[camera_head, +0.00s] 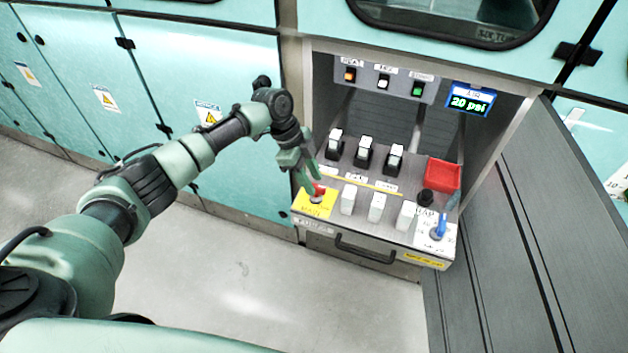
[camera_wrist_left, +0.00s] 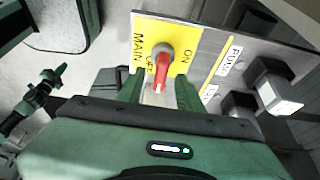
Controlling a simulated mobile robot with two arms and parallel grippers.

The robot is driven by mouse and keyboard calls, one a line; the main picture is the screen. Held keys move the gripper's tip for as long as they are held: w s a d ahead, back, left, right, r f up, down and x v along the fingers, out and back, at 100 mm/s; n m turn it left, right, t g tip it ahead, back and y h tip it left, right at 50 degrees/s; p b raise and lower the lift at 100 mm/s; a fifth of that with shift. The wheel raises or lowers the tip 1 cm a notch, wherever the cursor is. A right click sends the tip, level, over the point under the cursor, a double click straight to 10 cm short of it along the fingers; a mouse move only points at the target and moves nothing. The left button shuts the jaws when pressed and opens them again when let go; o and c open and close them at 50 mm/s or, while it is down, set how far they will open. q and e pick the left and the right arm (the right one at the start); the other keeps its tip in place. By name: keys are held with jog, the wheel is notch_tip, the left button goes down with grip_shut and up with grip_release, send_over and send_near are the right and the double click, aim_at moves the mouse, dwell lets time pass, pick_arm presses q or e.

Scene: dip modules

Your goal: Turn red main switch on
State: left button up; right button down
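The red main switch (camera_head: 318,191) is a small rotary handle on a yellow plate (camera_head: 327,206) at the front left corner of the control panel. In the left wrist view the red handle (camera_wrist_left: 163,72) points down the picture, beside the letters OFF; ON is printed to its right. My left gripper (camera_head: 312,184) is at the switch. In the wrist view its green fingers (camera_wrist_left: 161,92) are apart, one on each side of the handle's lower end, with gaps visible. Contact cannot be told. My right gripper does not show in the head view.
The panel carries black-and-white switches (camera_head: 364,153), white blocks (camera_head: 376,207), a red box (camera_head: 442,174), a black knob (camera_head: 425,197) and a blue lever (camera_head: 438,228). An open grey door (camera_head: 540,215) stands at right.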

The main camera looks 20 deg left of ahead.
pick_arm(q)
jog(key=shift+x, duration=0.8)
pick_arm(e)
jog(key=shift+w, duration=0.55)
pick_arm(q)
grip_shut()
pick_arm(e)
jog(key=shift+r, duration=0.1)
